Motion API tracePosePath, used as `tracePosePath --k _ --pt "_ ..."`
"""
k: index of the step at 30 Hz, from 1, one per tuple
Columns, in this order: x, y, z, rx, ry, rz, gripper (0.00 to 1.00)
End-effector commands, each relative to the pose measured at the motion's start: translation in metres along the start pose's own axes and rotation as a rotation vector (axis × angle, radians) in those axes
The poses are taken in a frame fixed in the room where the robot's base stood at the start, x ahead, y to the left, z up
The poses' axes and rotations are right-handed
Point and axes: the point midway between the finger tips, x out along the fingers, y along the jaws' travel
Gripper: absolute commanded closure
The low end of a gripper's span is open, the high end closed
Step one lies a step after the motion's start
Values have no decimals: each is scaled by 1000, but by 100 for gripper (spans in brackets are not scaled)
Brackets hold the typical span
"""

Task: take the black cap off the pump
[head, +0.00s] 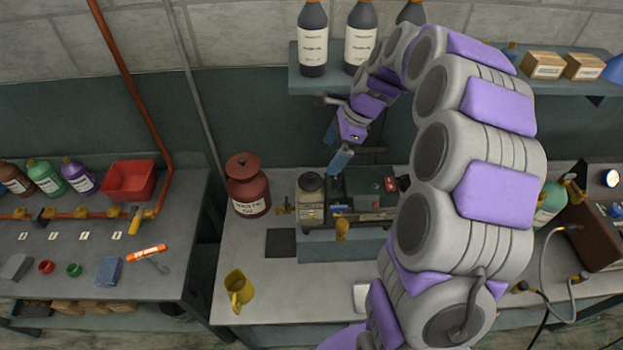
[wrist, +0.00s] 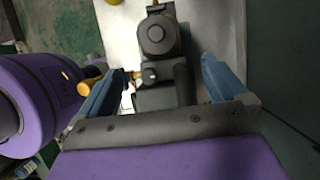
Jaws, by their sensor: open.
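The pump (head: 311,210) stands on the middle bench, with a pale front part and a dark green body behind it to the right. Its round black cap (head: 311,182) sits on top of the pale part. My gripper (head: 335,147) is above and slightly right of the cap, apart from it, with blue fingers spread and nothing between them. In the wrist view, the round black cap (wrist: 157,34) shows ahead of my gripper (wrist: 164,68), beyond the fingertips and roughly centred between them. The pump's far side is partly hidden by my arm.
A red waste oil can (head: 247,188) stands left of the pump. A yellow jug (head: 238,290) is at the bench's front left. A shelf (head: 300,82) with dark bottles (head: 313,40) hangs above. The bench front between jug and pump is clear.

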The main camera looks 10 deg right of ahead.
Motion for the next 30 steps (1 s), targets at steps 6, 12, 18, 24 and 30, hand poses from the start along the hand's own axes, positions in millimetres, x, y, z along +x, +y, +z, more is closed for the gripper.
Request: tracePosePath --k 6,12,18,24,30 --pt "38 3 10 -3 8 1 1" --pt "49 3 12 -4 11 -2 1" --pt "64 2 8 -5 5 4 1" --pt "92 0 6 -2 1 3 1" --pt "99 0 11 -3 7 0 1"
